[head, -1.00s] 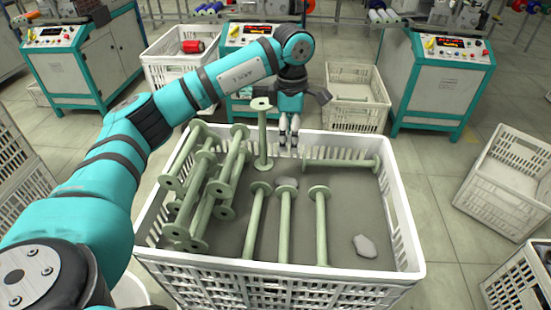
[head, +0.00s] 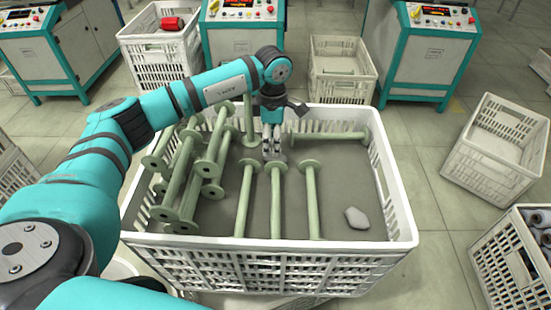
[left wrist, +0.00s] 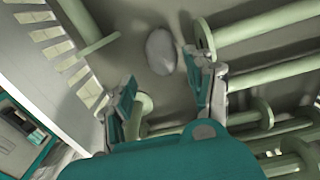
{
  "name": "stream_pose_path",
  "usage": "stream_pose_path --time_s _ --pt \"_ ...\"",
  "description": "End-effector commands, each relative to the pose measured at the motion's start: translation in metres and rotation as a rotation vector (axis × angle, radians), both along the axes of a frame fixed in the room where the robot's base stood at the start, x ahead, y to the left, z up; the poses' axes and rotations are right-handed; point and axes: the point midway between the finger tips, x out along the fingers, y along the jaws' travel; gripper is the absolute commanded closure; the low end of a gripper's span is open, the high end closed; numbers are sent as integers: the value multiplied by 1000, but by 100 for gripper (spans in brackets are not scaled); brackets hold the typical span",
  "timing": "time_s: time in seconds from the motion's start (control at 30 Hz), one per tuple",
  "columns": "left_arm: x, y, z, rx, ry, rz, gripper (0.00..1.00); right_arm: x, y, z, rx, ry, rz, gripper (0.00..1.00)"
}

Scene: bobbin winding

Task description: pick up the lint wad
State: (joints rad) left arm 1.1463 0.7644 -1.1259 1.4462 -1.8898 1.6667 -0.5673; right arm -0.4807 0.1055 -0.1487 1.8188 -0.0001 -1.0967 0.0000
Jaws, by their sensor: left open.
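One grey-white lint wad (left wrist: 160,50) shows in the left wrist view on the crate floor beside a bobbin flange. In the head view it is mostly hidden behind my left fingertips. A second pale wad (head: 357,217) lies alone on the floor at the crate's front right. My left gripper (head: 272,153) points down inside the crate, near the flange ends of the middle bobbins. In the left wrist view its fingers (left wrist: 163,72) are apart with nothing between them, and the first wad lies just beyond the tips. My right gripper is out of view.
The white crate (head: 398,205) has slatted walls. One bobbin (head: 328,136) lies along the back. The floor at the right is mostly clear.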

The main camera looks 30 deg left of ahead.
Motion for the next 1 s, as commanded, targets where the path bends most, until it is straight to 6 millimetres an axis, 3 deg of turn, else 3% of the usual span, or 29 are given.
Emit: stream_pose_path --time_s 0.33,0.6,0.8,1.0 --pt "-4 -2 -45 0 3 0 45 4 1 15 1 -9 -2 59" --pt "-3 -1 -51 1 1 0 45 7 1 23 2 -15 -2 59" --pt "-3 -2 -51 1 1 0 69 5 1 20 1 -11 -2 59" --pt "-3 -1 -51 1 1 0 70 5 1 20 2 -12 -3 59"
